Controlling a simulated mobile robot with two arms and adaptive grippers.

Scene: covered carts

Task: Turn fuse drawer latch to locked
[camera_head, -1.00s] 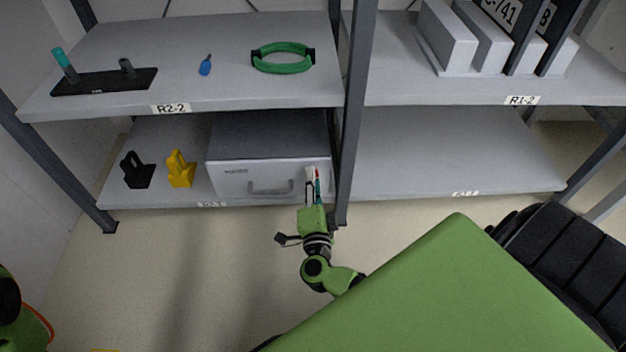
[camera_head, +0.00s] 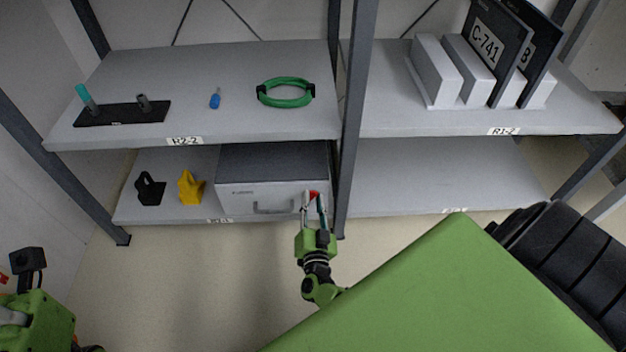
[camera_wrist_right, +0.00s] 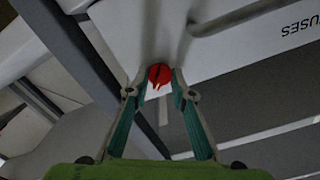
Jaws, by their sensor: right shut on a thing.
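The fuse drawer (camera_head: 235,203) is a grey box with a dark top and a front handle on the lower left shelf. Its red latch (camera_head: 314,194) is at the right end of the front. In the right wrist view the latch (camera_wrist_right: 160,75) is a round red knob with a pale pointer, beside a white patch. My right gripper (camera_head: 314,203) is shut on the latch, with its fingertips (camera_wrist_right: 160,90) on either side of it. My left gripper's green housing (camera_head: 42,318) shows at the lower left edge; its fingers cannot be made out.
A yellow object (camera_head: 190,188) and a black one (camera_head: 149,189) stand left of the drawer. A shelf post (camera_head: 350,150) rises close to the right of the latch. The upper shelf holds a green ring (camera_head: 285,104). The lower right shelf (camera_head: 440,180) is empty.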

